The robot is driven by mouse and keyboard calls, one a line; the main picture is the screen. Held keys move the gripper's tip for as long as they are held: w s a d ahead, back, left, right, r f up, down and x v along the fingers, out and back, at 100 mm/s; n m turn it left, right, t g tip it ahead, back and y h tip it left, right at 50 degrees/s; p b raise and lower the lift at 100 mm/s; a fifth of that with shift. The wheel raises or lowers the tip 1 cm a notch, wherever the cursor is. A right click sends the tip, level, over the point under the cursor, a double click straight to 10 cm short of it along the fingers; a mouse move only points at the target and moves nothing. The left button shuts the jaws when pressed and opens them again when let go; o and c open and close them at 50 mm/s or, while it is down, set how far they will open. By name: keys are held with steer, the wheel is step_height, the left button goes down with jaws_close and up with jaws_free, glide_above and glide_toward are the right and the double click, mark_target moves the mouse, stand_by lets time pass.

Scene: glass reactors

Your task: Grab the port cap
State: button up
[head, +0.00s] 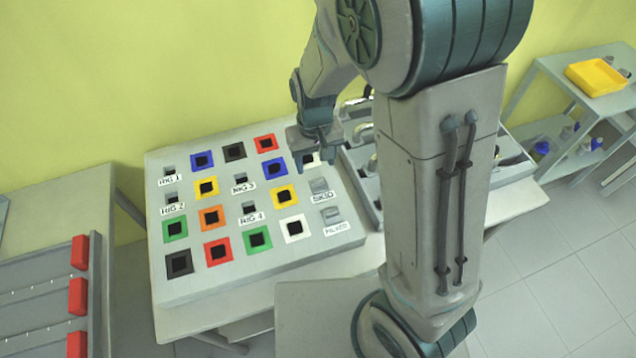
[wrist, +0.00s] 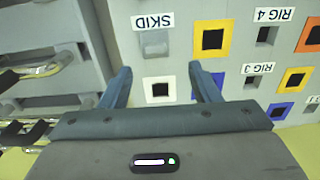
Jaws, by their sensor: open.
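I cannot pick out a port cap for certain in either view. My gripper (head: 317,160) is above the upper right part of a pale panel (head: 215,275) with coloured square frames. In the wrist view my gripper (wrist: 160,68) is open, with nothing visible held between its fingers. A white-framed dark square (wrist: 159,89) shows between the fingers in the wrist view. A small grey fitting (wrist: 154,43) by the SKID label (wrist: 153,21) lies just past the fingertips. In the head view, my gripper partly hides the white-framed square.
A rack with red blocks (head: 77,297) stands at the lower left. A shelf with a yellow tray (head: 597,76) and bottles stands at the right. My arm hides part of the bench.

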mark_target(319, 180)
steer(key=f, duration=0.5)
steer(key=shift+d+f+p, duration=0.4)
steer(key=shift+f, duration=0.6)
steer(key=c, duration=1.1)
